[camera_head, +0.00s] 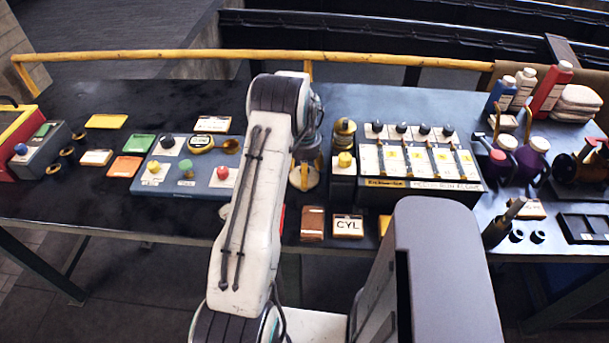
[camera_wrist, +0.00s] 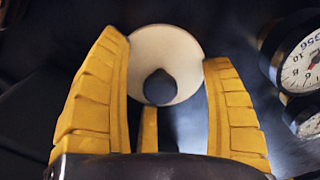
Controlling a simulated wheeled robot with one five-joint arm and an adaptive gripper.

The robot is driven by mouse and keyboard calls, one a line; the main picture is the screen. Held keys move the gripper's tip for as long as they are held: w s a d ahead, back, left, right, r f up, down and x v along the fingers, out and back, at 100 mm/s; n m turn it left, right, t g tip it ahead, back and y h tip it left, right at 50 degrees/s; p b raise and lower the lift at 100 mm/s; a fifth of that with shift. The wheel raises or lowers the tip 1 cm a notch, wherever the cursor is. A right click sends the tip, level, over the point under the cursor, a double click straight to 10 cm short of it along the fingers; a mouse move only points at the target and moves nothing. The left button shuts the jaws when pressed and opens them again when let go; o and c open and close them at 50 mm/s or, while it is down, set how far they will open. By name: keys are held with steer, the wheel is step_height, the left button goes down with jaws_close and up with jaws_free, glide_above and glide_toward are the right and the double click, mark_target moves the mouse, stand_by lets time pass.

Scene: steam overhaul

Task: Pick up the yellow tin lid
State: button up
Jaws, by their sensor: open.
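A flat yellow rectangular piece (camera_head: 106,121) lies at the back left of the dark table; it may be the yellow tin lid, but I cannot tell for sure. Another yellow piece (camera_head: 383,225) shows in part at the table's front edge, partly hidden by my body. My gripper (camera_head: 303,178) is over the middle of the table, partly hidden by my arm. In the wrist view my gripper (camera_wrist: 165,55) has its yellow fingers spread. A round cream-coloured thing (camera_wrist: 183,45) with a dark centre shows between and beyond them. I cannot tell whether they touch it.
A blue-grey panel with coloured knobs (camera_head: 190,188) stands left of my gripper, and a box with black knobs (camera_head: 430,187) stands right. Green (camera_head: 139,143) and orange (camera_head: 125,167) plates lie at left. Bottles (camera_head: 551,90) stand at right. A yellow rail (camera_head: 180,55) runs behind.

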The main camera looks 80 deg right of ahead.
steer(key=shift+f, duration=0.1)
jaws_close()
stand_by(0.4)
